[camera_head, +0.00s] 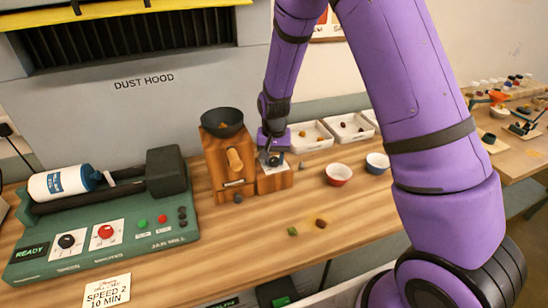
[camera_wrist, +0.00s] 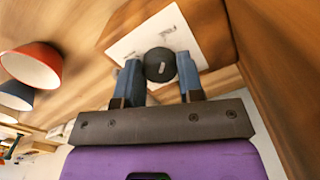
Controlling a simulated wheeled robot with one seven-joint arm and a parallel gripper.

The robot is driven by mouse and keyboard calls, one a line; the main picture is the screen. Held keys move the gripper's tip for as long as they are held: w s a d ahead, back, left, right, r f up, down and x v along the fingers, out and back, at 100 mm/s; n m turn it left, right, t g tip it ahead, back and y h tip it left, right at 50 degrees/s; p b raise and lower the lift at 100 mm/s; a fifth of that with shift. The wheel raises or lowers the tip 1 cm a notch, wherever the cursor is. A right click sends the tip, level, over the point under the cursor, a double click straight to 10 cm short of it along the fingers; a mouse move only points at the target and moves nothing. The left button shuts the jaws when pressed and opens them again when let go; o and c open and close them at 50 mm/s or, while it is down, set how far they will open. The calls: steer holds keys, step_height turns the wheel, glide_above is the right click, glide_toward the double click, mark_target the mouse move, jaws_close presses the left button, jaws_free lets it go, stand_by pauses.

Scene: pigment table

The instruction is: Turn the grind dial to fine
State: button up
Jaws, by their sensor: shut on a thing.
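The grind dial is a round black knob (camera_wrist: 160,64) with a pale mark, set on a white printed plate (camera_wrist: 150,35) on a wooden block. In the wrist view my gripper (camera_wrist: 160,78) has one finger on each side of the knob and is shut on it. The print on the plate is too blurred to read. In the head view my gripper (camera_head: 271,158) is at the small wooden block (camera_head: 274,181) beside the wooden grinder (camera_head: 228,165), which carries a black bowl (camera_head: 222,122). There the gripper mostly hides the dial.
A red bowl (camera_head: 339,174) and a blue bowl (camera_head: 377,163) stand right of the block. White trays (camera_head: 311,136) stand behind. A green jar mill (camera_head: 103,235) with a white jar (camera_head: 62,182) stands at left. Small lumps (camera_head: 293,231) lie on the front table, otherwise mostly clear.

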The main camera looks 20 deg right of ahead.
mark_target(274, 159)
steer(key=o, duration=0.9)
step_height(274, 159, up, 11)
steer(key=shift+f, duration=0.1)
stand_by(0.5)
steer(key=s+d+r+n+t, duration=0.2)
steer(key=s+d+r, duration=0.2)
steer(key=s+r, duration=1)
steer(key=s+d+r+n+t, duration=0.1)
steer(key=s+r, duration=0.1)
steer(key=s, duration=0.3)
steer(key=s+d+r+t, duration=0.1)
steer(key=s+r, duration=0.2)
steer(key=s, duration=0.3)
steer(key=s+d+r+n+t, duration=0.1)
steer(key=s+r, duration=0.2)
steer(key=s, duration=0.3)
steer(key=shift+r+n, duration=0.2)
steer(key=shift+n, duration=0.1)
